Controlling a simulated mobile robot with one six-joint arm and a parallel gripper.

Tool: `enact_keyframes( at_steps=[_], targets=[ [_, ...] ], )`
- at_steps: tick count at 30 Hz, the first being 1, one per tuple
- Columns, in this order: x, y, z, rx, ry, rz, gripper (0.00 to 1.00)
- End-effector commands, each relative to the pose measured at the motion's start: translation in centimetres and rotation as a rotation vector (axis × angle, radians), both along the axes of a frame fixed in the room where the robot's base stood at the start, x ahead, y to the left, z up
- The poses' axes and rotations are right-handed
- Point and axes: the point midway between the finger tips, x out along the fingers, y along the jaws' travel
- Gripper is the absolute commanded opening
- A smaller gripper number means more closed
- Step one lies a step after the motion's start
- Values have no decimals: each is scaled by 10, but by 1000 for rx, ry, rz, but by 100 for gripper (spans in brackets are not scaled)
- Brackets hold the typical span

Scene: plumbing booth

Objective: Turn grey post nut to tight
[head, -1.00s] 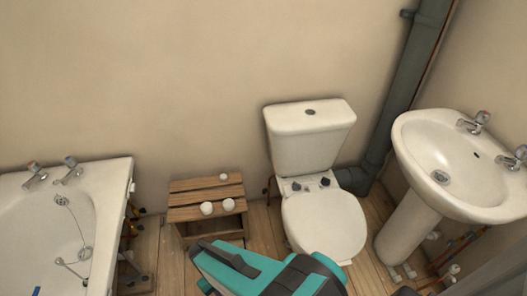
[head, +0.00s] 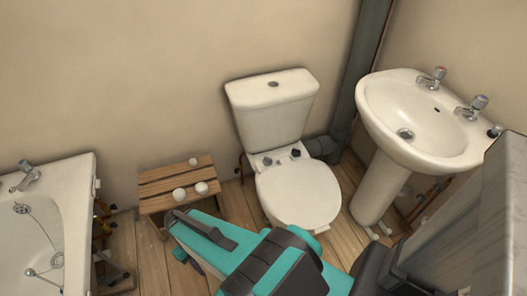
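I cannot pick out the grey post nut for certain. Two small dark pieces sit at the back of the toilet pan, below the cistern: a left piece (head: 267,161) and a darker right piece (head: 295,153). They are too small to tell their shape or whether either is a nut. The white toilet (head: 298,195) stands against the back wall with its lid down. My teal and black arm crosses the bottom of the head view, in front of the toilet.
A slatted wooden stool (head: 175,182) with white round items (head: 201,188) stands left of the toilet. The bath (head: 80,190) is at far left, the pedestal basin (head: 375,115) at right. A grey panel (head: 480,225) fills the lower right. Bare floorboards (head: 235,210) show between stool and toilet.

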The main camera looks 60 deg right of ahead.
Motion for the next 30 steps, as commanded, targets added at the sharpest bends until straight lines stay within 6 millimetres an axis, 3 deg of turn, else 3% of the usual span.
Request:
enact_keyframes(
  at_steps=[6,15,24,30],
  targets=[
    [48,-46,-3,66,-81,-27,29],
    [96,-124,10,132,-205,-40,29],
    [122,-215,32,164,-341,-39,29],
    [125,-281,51,164,-435,-29,29]
  ],
)
